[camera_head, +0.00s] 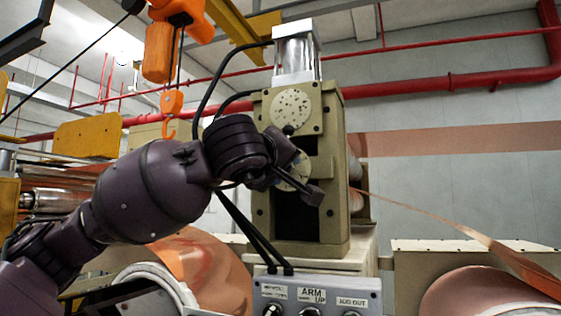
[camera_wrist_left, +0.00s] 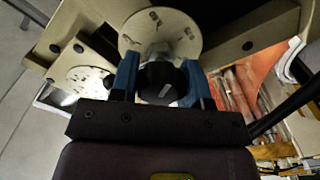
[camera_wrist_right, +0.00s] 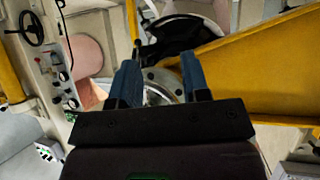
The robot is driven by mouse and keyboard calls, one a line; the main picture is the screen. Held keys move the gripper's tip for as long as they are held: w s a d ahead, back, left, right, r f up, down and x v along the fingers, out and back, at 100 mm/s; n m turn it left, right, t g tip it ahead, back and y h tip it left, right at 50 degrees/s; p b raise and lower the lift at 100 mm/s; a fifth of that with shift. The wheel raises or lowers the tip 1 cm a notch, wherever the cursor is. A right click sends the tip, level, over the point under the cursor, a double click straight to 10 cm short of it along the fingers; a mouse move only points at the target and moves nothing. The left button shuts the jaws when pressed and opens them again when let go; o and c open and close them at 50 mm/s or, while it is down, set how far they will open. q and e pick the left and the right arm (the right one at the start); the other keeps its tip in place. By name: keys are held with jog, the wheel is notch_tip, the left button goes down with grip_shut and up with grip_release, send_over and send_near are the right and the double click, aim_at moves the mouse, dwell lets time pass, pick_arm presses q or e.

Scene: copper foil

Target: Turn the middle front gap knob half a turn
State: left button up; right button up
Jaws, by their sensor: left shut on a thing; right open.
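The black knob (camera_wrist_left: 160,84) is in the left wrist view, in front of a round speckled plate (camera_wrist_left: 190,32) on the beige machine stand. My left gripper (camera_wrist_left: 158,76) is shut on this knob, one blue finger on each side. In the head view my left gripper (camera_head: 302,178) is at the front of the beige stand (camera_head: 333,160), over the lower round plate (camera_head: 290,183), and the knob is hidden there. My right gripper (camera_wrist_right: 161,80) shows only in the right wrist view, open, with nothing visible held between its blue fingers.
A grey control box (camera_head: 325,291) with labelled knobs sits below the stand. An orange hoist hook (camera_head: 171,112) hangs left of the stand. Copper foil (camera_head: 455,232) runs off to the right. A yellow beam (camera_wrist_right: 262,70) and a metal flange (camera_wrist_right: 160,94) are close to my right gripper.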

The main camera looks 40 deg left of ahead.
pick_arm(q)
jog(key=shift+m, duration=1)
jog(key=shift+f+m+p, duration=0.1)
jog(key=shift+m+p, duration=0.4)
jog(key=shift+m, duration=1.4)
jog(key=shift+f, duration=0.1)
jog(key=o, duration=0.9)
